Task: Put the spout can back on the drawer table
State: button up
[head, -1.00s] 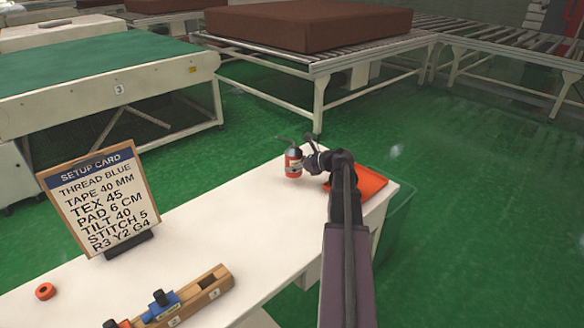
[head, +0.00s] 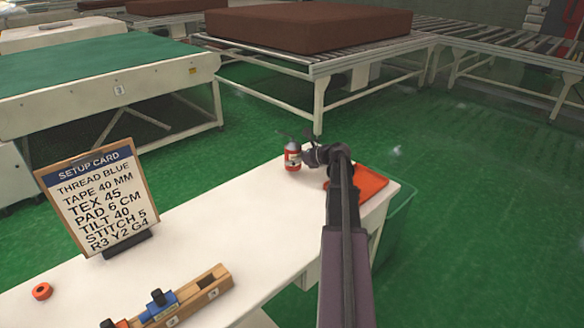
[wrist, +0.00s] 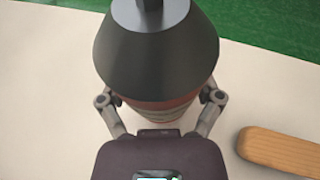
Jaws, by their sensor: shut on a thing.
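The spout can (head: 293,157) is red with a pale label, a dark cone top and a thin spout. It is upright at the far edge of the white drawer table (head: 215,235). My gripper (head: 306,157) is shut on the can from the right side. In the wrist view the can (wrist: 155,50) fills the upper middle, its dark cone towards the camera, with a finger of my gripper (wrist: 160,100) on each side of its red body. The can's base looks at or very near the tabletop; contact is hidden.
An orange tray (head: 370,182) lies at the table's right end, partly behind my arm. A setup card (head: 100,198), an orange ring (head: 41,291) and a wooden block rack (head: 185,300) stand left. A wooden bar (wrist: 280,152) lies right of the can. The table's middle is clear.

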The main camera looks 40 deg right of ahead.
jog(key=shift+f+b, duration=1.15)
jog(key=shift+f, duration=0.25)
jog(key=shift+f, duration=0.2)
jog(key=o, duration=1.1)
jog(key=shift+r, duration=0.3)
jog(key=p+v, duration=0.4)
jog(key=v, duration=0.6)
jog(key=shift+s, duration=0.25)
jog(key=shift+p+v, duration=0.3)
jog(key=shift+v, duration=0.5)
jog(key=shift+f, duration=0.1)
